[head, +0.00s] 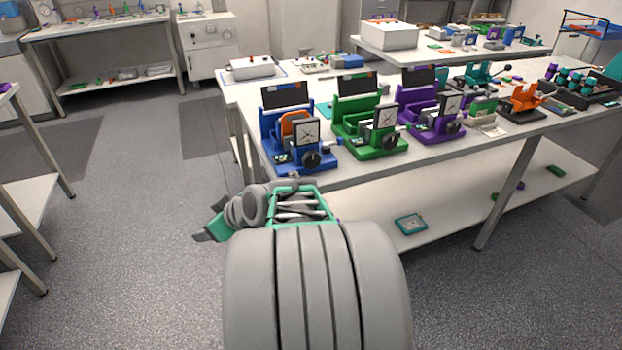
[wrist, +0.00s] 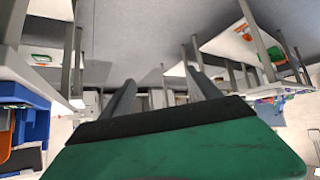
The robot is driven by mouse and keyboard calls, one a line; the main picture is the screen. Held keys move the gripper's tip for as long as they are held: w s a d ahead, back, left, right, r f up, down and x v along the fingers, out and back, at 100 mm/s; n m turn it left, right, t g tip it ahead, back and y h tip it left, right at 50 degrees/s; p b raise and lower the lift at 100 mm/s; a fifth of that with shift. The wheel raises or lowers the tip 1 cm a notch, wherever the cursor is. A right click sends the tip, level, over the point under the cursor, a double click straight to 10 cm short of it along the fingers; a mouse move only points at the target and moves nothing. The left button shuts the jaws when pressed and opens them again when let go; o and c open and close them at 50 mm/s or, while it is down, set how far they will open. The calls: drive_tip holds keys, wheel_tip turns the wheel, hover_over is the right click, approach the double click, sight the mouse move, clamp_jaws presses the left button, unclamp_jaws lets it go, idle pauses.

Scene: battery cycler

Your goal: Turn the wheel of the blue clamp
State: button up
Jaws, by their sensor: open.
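The blue clamp (head: 284,146) stands at the near left corner of the long table, first in a row of similar clamps. Its round black wheel (head: 311,159) faces the front, below a square white dial. An orange part sits inside its frame. My gripper (head: 203,236) is left of and below the clamp, off the table's edge and apart from the clamp. In the wrist view my gripper (wrist: 160,77) shows two grey fingers spread with nothing between them. A blue body with orange (wrist: 35,125) shows at that view's left edge, probably the blue clamp; its wheel cannot be made out there.
A green clamp (head: 368,130) and a purple clamp (head: 430,116) stand to the right on the table (head: 455,150). A lower shelf (head: 450,198) holds a teal-framed item (head: 410,223). Another table stands at the left. The floor between is clear.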

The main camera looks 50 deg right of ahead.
drive_tip(key=s+d+f+m+t+h+b, duration=0.1)
drive_tip(key=s+d+m+t+h+b, duration=0.2)
drive_tip(key=d, duration=1.2)
drive_tip(key=m+t+h+b, duration=0.2)
drive_tip(key=t+h, duration=0.1)
drive_tip(key=h, duration=0.4)
approach(313, 163)
drive_tip(key=p+x, duration=0.1)
drive_tip(key=x, duration=0.7)
drive_tip(key=shift+r+p, duration=0.1)
drive_tip(key=shift+p, duration=0.3)
drive_tip(key=shift+w+d, duration=0.15)
drive_tip(key=shift+w, duration=0.05)
drive_tip(key=shift+c, duration=0.3)
drive_tip(key=c, duration=1.3)
drive_tip(key=shift+m, duration=0.4)
